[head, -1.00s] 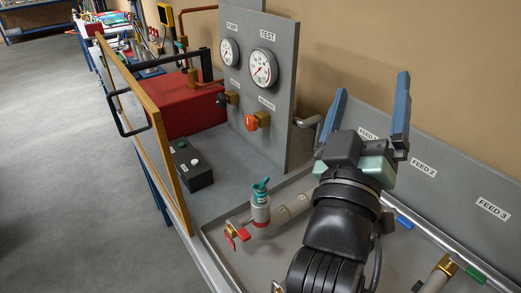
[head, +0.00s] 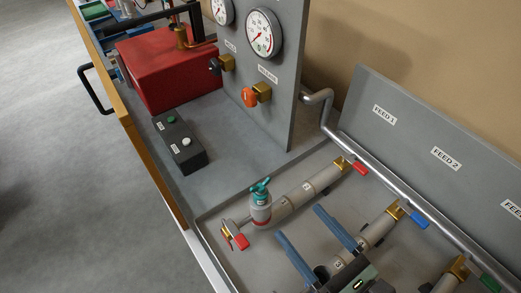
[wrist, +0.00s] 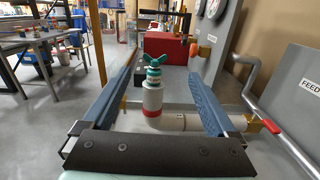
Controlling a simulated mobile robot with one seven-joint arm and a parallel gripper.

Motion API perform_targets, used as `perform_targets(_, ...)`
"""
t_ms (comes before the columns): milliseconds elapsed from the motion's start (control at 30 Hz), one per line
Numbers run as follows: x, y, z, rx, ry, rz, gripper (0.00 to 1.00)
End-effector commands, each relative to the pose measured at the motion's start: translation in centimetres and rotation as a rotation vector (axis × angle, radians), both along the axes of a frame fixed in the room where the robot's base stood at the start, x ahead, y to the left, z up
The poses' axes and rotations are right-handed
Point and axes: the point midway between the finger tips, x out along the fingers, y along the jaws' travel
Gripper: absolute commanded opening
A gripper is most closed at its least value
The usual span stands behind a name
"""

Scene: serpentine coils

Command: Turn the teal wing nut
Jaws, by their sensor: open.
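The teal wing nut (head: 260,189) sits on top of an upright grey fitting with a red band (head: 260,208), at the left end of a grey pipe in the tray. In the wrist view the wing nut (wrist: 155,62) shows ahead, between the two blue fingers in the picture, with its wings spread left and right. My gripper (head: 306,226) is open and empty, to the right of and nearer than the fitting in the head view. Its fingers point toward the wing nut and stand apart from it. The gripper also shows in the wrist view (wrist: 158,85).
A brass valve with a red handle (head: 240,240) is just left of the fitting. Another red-handled valve (head: 355,167) ends the pipe. A blue-handled valve (head: 418,219) stands at right. The gauge panel (head: 285,90), black button box (head: 183,143) and red box (head: 165,70) lie behind.

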Motion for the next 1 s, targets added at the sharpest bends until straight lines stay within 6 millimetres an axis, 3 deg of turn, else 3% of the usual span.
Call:
perform_targets(100, -0.6, 0.3, -1.0, -0.026, 0.019, 0.02, 0.93)
perform_targets(233, 0.2, 1.1, -0.8, -0.028, 0.019, 0.026, 0.93)
perform_targets(700, 7.7, 6.4, -0.8, -0.028, 0.018, 0.025, 0.93)
perform_targets(1000, 9.7, 7.9, -1.0, -0.028, 0.017, 0.023, 0.93)
